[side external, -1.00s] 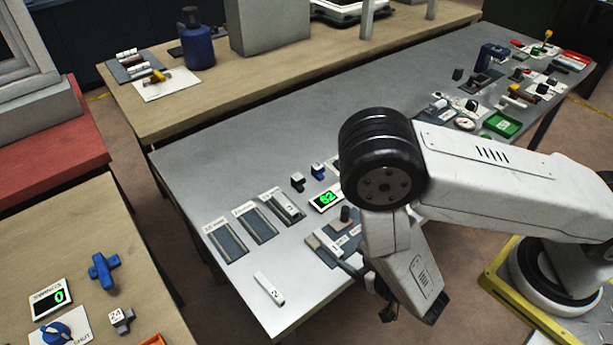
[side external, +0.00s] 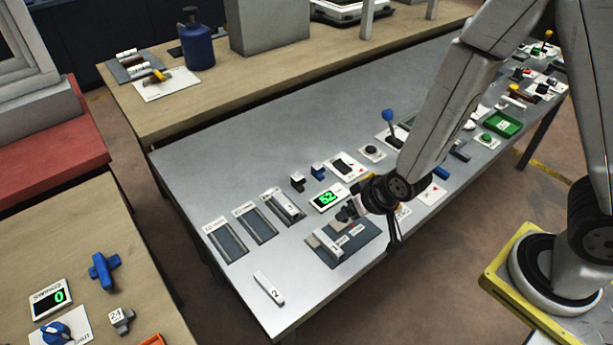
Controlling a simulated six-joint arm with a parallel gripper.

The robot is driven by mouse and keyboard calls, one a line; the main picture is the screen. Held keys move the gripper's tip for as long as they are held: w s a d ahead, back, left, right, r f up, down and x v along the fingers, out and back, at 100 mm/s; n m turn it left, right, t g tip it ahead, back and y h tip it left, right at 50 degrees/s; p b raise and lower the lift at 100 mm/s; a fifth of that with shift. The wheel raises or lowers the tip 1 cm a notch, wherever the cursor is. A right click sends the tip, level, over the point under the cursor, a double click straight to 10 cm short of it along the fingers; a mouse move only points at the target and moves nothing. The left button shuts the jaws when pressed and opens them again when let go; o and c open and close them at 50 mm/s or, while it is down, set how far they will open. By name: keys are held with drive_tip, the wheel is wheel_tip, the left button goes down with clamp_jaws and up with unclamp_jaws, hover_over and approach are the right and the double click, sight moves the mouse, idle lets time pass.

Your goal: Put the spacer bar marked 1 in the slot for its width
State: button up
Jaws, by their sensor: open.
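Three dark slots with small labels stand in a row on the grey bench: left slot (side external: 228,241), middle slot (side external: 258,226) and right slot (side external: 282,214). A pale bar (side external: 289,207) lies in the right slot; its mark is too small to read. A white bar marked 2 (side external: 269,288) lies loose near the front-left edge. A grey measuring fixture (side external: 325,243) holds pale pieces on a dark plate; I cannot tell whether one is the bar marked 1. My gripper (side external: 393,243) is open, pointing down beside the fixture's right end.
A green display (side external: 328,197) stands behind the fixture, with small blocks (side external: 318,171) and a switch panel (side external: 345,166) behind it. A blue-knobbed lever (side external: 388,117) stands behind my arm. The bench's back left is clear.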

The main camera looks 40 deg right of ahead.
drive_tip(key=s+d+r+n+g, duration=0.1)
drive_tip(key=s+d+r+g, duration=0.2)
drive_tip(key=d+r, duration=0.6)
drive_tip(key=shift+s+d+g+h, duration=0.3)
drive_tip(key=shift+s+h, duration=0.1)
drive_tip(key=shift+s, duration=0.5)
drive_tip(key=shift+o, duration=0.4)
drive_tip(key=shift+r, duration=0.1)
drive_tip(key=shift+a, duration=0.1)
